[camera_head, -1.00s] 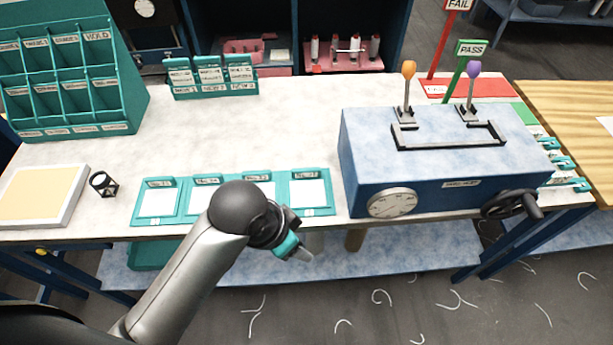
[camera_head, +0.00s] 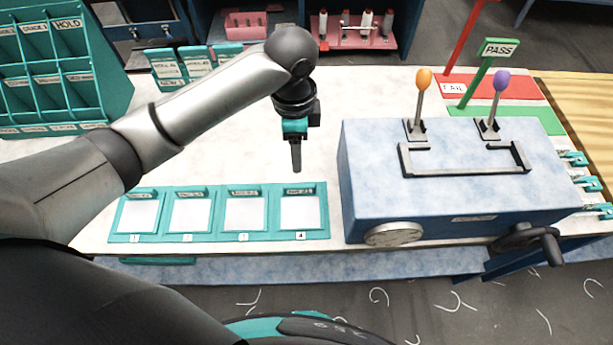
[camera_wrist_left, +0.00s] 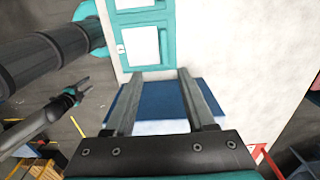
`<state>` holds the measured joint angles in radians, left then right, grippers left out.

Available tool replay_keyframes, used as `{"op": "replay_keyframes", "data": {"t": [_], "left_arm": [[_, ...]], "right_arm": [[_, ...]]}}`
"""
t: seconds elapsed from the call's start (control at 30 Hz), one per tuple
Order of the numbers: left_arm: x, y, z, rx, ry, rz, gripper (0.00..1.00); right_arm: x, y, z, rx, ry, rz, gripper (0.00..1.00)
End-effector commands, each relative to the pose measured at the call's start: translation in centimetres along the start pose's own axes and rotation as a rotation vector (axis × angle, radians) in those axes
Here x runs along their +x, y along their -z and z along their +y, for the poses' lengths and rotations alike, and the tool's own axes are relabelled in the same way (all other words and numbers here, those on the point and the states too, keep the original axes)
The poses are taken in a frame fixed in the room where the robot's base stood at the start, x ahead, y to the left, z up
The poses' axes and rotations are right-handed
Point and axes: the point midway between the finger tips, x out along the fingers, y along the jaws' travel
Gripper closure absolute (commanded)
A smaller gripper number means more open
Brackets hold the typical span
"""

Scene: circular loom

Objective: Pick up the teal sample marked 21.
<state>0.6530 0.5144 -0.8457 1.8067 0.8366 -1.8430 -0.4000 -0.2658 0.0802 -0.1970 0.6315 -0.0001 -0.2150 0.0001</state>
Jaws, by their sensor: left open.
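Several teal-framed samples with white faces lie in a row at the table's front edge, in numbered places. The rightmost sample (camera_head: 300,212), over number 4, has a small label that seems to end in 21; the print is blurred. My left gripper (camera_head: 296,168) points down above the table, behind this sample and apart from it. In the left wrist view its open, empty fingers (camera_wrist_left: 155,75) reach toward the end of the teal row (camera_wrist_left: 141,48). My right gripper (camera_wrist_left: 82,88) shows small at the left of the wrist view; its jaw opening is unclear.
A blue box machine (camera_head: 458,185) with two levers stands right of the samples. A teal rack (camera_head: 55,75) stands at the back left, with a smaller teal holder (camera_head: 168,72) behind my arm. Red FAIL and green PASS (camera_head: 498,48) signs stand at the back right.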

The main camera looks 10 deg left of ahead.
Motion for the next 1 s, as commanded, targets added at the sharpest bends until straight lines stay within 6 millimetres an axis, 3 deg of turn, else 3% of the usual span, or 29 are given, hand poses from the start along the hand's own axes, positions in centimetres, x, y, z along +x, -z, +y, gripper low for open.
{"op": "replay_keyframes", "data": {"t": [0.17, 0.37, 0.53, 0.83, 1.0], "left_arm": [[1.6, -0.1, 0.0, 0.0, -0.003, -0.004, 0.45], [6.0, -0.1, 0.0, -0.001, -0.004, -0.004, 0.45], [8.8, -0.1, -0.1, -0.001, -0.001, -0.003, 0.45], [10.8, -0.1, -0.3, 0.0, -0.001, -0.002, 0.45], [12.9, -0.2, -0.8, -0.001, 0.0, -0.003, 0.45]], "right_arm": [[0.0, -2.3, -0.4, 0.0, 0.005, -0.036, 0.5], [0.1, -4.4, -0.7, -0.001, 0.01, -0.07, 0.5], [0.3, -4.3, -0.8, -0.002, 0.01, -0.068, 0.5], [0.6, -3.0, -0.6, -0.004, 0.008, -0.045, 0.5], [0.7, -3.0, -0.6, -0.004, 0.008, -0.044, 0.5]]}}
